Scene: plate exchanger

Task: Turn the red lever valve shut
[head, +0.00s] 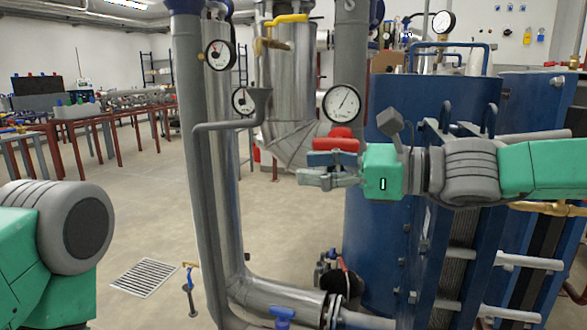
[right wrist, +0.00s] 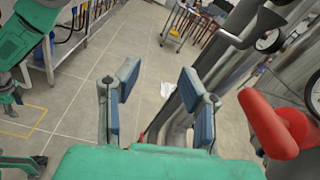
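The red lever (head: 340,140) shows in the head view just above my right gripper, in front of the grey pipework; part of it is hidden behind the gripper. In the right wrist view the red lever (right wrist: 272,125) is large at the right, beside the fingers and not between them. My right gripper (head: 312,170) points left in the head view. In the right wrist view its blue-padded fingers (right wrist: 159,85) are spread with nothing between them. I cannot tell whether the gripper touches the lever. My left arm shows at the left of the head view, but its gripper is not in view.
Pressure gauges (head: 342,103) sit around the lever. A grey vertical pipe (head: 190,150) stands to the left, with a yellow-handled valve (head: 285,20) above. Open floor (head: 150,205) lies at left.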

